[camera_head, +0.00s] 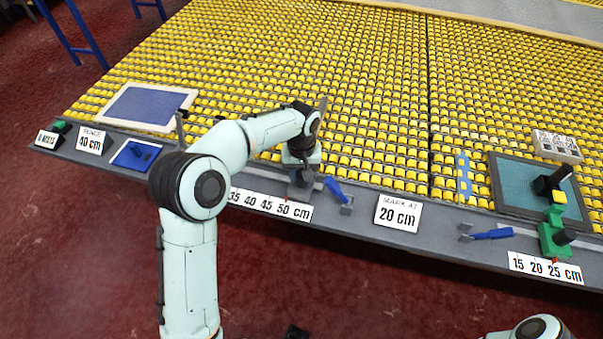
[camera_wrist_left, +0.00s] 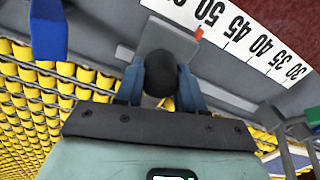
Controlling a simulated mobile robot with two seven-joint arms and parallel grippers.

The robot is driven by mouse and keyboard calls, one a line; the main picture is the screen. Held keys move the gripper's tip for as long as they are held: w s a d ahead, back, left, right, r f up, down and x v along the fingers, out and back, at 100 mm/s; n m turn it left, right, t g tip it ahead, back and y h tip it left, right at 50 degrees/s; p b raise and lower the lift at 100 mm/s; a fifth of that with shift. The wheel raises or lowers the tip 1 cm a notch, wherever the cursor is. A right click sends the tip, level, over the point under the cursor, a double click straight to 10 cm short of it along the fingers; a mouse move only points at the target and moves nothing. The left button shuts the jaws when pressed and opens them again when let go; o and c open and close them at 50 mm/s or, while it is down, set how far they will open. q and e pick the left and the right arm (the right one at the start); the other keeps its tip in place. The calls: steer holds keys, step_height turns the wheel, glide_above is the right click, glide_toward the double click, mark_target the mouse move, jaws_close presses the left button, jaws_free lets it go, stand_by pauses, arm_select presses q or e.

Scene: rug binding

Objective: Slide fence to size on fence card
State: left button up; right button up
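The fence card (camera_head: 91,140) at the left of the front rail reads "FENCE 40 cm". The grey fence block (camera_head: 301,190) sits on the rail behind a white scale (camera_head: 270,205) marked 35 to 50 cm. In the left wrist view its red pointer (camera_wrist_left: 199,33) is close to the 50 mark of the scale (camera_wrist_left: 237,30). My left gripper (camera_wrist_left: 160,88) has its two fingers on either side of the fence's round black knob (camera_wrist_left: 160,72) and appears closed on it. The left gripper (camera_head: 301,165) partly hides the fence in the head view. My right gripper is out of view.
A blue lever (camera_head: 334,190) stands just right of the fence. A "MARK AT 20 cm" card (camera_head: 398,213), a second blue lever (camera_head: 492,234) and a green stop (camera_head: 551,238) by a 15–25 cm scale (camera_head: 545,268) lie farther right. Yellow rollers (camera_head: 370,90) fill the table behind.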

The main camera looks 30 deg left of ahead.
arm_select(q)
jaws_close()
steer(key=a, duration=0.3)
steer(key=s+a, duration=0.1)
steer(key=a, duration=0.2)
steer(key=s+a+p, duration=0.1)
steer(key=a, duration=0.3)
steer(key=shift+s, duration=0.2)
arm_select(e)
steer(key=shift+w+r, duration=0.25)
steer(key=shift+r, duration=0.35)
arm_select(q)
steer(key=shift+d, duration=0.1)
steer(key=o, duration=0.7)
jaws_free()
steer(key=shift+o, duration=0.2)
step_height(320, 180, up, 14)
steer(key=p, duration=0.2)
steer(key=shift+f, duration=0.25)
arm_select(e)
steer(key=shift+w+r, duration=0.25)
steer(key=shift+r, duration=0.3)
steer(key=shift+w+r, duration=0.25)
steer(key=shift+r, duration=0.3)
arm_select(q)
steer(key=shift+f, duration=0.1)
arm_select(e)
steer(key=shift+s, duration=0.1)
